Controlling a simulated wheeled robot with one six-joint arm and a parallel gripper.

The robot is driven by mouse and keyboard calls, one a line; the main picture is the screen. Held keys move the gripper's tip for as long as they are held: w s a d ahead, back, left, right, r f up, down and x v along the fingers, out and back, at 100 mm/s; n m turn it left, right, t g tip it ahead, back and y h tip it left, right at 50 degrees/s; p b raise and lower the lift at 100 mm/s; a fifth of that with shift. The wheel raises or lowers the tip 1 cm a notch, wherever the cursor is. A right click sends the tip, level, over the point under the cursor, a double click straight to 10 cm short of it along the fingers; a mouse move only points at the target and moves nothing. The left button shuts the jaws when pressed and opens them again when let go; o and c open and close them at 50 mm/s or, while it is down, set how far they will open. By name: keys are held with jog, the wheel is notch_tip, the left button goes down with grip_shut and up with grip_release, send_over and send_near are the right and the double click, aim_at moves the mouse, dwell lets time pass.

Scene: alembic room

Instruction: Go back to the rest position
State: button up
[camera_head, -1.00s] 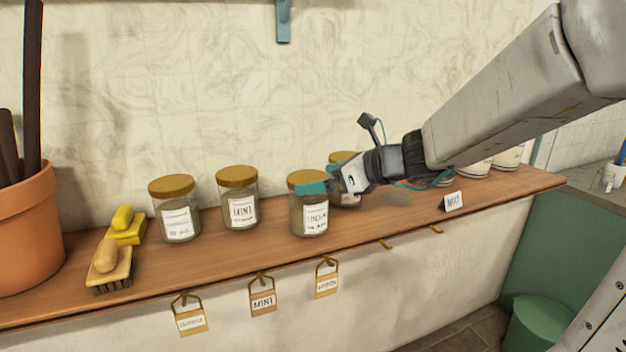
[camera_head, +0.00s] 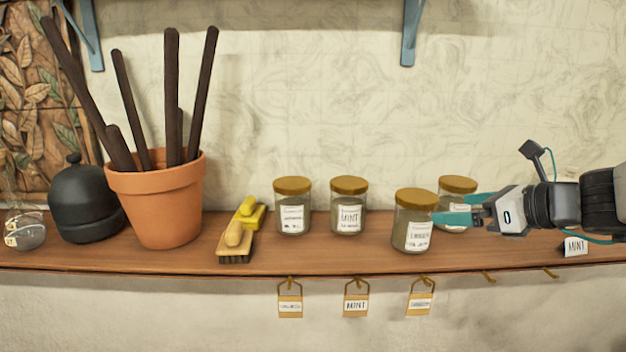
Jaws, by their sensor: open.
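My gripper (camera_head: 462,208) reaches in from the right above the wooden shelf (camera_head: 340,258). Its teal fingers are open and spread, pointing left. The nearer finger overlaps the front labelled jar (camera_head: 413,222) in the picture; I cannot tell whether it touches. Another jar (camera_head: 457,186) stands behind the fingers and is partly hidden by them. Nothing shows held between the fingers. A MINT jar (camera_head: 348,205) and another labelled jar (camera_head: 292,206) stand upright to the left, apart from the gripper.
Brushes (camera_head: 238,236), a terracotta pot (camera_head: 158,205) with dark sticks, a black domed vessel (camera_head: 84,203) and a glass flask (camera_head: 24,230) fill the left. A small MINT card (camera_head: 575,246) stands under my arm. Tags (camera_head: 356,300) hang from the shelf edge. A blue bracket (camera_head: 410,35) is above.

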jog(key=s+a+f+n+g+h, duration=0.15)
jog(key=s+f+n+g, duration=0.25)
jog(key=s+n, duration=0.4)
jog(key=s+a+f+n+g+h, duration=0.1)
jog(key=s+a+f+n+g, duration=0.2)
jog(key=s+n, duration=0.5)
jog(key=s+d+n+g+h, duration=0.2)
jog(key=s+n+h, duration=0.3)
jog(key=s+n, duration=0.4)
jog(key=d+n, duration=0.1)
jog(key=n, duration=0.2)
jog(key=shift+d+f+n+h, duration=0.15)
jog(key=shift+d+n+h, duration=0.05)
jog(key=shift+n+h, duration=0.2)
